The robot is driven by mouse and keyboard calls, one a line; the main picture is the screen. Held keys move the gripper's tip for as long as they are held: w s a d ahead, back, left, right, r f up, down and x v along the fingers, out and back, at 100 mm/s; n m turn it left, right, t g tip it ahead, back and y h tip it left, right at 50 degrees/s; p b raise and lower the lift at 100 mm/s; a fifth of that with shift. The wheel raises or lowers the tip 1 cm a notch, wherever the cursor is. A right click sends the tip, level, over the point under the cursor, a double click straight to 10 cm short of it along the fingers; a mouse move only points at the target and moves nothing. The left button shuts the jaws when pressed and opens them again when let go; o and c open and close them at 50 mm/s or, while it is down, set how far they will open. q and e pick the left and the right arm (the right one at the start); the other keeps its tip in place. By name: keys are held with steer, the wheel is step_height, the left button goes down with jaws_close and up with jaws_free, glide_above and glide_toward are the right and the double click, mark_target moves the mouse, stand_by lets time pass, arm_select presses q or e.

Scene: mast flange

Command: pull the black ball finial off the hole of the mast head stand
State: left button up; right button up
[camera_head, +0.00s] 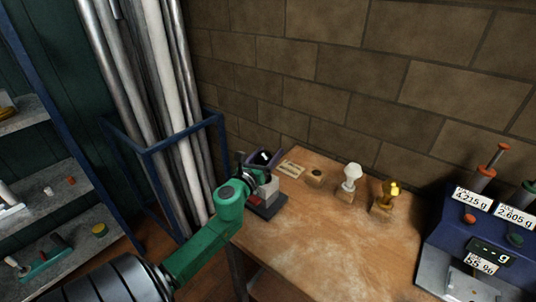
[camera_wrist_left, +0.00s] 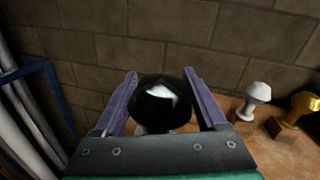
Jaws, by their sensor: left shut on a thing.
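The black ball finial (camera_wrist_left: 162,104) is between the two purple fingers of my left gripper (camera_wrist_left: 160,92) in the wrist view. In the head view, the left gripper (camera_head: 262,158) is at the table's back left corner, with the dark ball (camera_head: 264,156) at its fingers. A grey block on a dark base, seemingly the mast head stand (camera_head: 269,203), is just below the gripper and partly hidden by my green arm. A pale bit shows under the ball in the wrist view. Whether the ball still sits in the hole is hidden. My right gripper is out of view.
A wooden block with a dark top (camera_head: 315,177), a white finial (camera_head: 352,172) and a gold finial (camera_head: 390,189) on blocks stand along the wall. A blue scale unit (camera_head: 450,235) is at right. A pole rack (camera_head: 165,150) is close at left. The table's middle is clear.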

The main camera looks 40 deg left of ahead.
arm_select(q)
steer(key=shift+r+p, duration=3)
steer(key=shift+r, duration=0.25)
